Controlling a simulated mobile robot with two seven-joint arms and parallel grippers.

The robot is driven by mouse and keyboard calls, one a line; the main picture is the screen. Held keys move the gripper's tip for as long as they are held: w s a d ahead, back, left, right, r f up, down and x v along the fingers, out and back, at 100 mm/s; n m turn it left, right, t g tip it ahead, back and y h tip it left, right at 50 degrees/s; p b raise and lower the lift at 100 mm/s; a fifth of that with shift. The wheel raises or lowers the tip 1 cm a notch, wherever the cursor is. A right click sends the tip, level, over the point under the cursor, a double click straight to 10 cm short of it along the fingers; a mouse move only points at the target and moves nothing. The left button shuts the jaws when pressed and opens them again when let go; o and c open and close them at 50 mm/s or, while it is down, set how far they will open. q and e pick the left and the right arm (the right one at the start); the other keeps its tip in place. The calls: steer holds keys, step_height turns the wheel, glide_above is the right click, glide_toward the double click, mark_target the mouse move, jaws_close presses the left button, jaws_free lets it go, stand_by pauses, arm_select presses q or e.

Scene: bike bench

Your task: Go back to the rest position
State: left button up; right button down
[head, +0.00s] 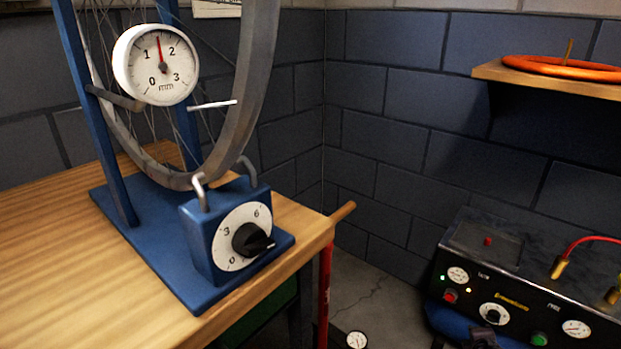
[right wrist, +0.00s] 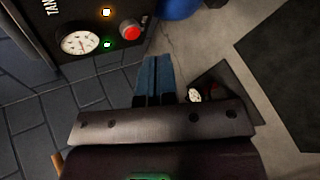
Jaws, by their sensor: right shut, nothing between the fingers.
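My right gripper (right wrist: 152,82) shows in the right wrist view, its two blue-grey fingers side by side and shut with nothing between them. It hangs over the floor, close to the front of the black compressor (right wrist: 48,18) with its white gauge (right wrist: 80,42) and red button (right wrist: 130,30). In the head view only a small dark part that may be this arm shows at the bottom edge, in front of the compressor (head: 520,262). My left gripper is in neither view.
A wooden bench (head: 60,250) at left carries a blue wheel stand (head: 130,240) with a wheel (head: 262,60), a dial gauge (head: 156,64) and a knob box (head: 200,235). A shelf (head: 490,72) at right holds an orange ring (head: 560,67). Floor (head: 365,270) shows between bench and compressor.

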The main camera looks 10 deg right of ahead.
steer(key=s+a+g+y, duration=0.1)
steer(key=s+a+y, duration=0.25)
steer(key=s, duration=0.85)
steer(key=s+a+g+y, duration=0.15)
steer(key=s+a, duration=0.35)
steer(key=s, duration=0.6)
steer(key=s+a+r+m+y, duration=0.2)
steer(key=s+a+r+y, duration=0.1)
steer(key=s+a+r, duration=0.6)
steer(key=s+a+r+y, duration=0.3)
steer(key=s+r, duration=0.5)
steer(key=r, duration=0.1)
steer(key=w+a+m+t+h, duration=0.1)
steer(key=a+m+t+h, duration=0.4)
steer(key=m, duration=0.5)
arm_select(q)
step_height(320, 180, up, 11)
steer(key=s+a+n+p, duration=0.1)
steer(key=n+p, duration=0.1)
steer(key=p, duration=1.7)
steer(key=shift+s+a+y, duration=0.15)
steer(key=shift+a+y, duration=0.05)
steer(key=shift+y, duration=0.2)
arm_select(e)
step_height(320, 180, up, 11)
steer(key=m, duration=0.2)
steer(key=shift+s+d+g, duration=0.3)
steer(key=shift+s+g, duration=0.15)
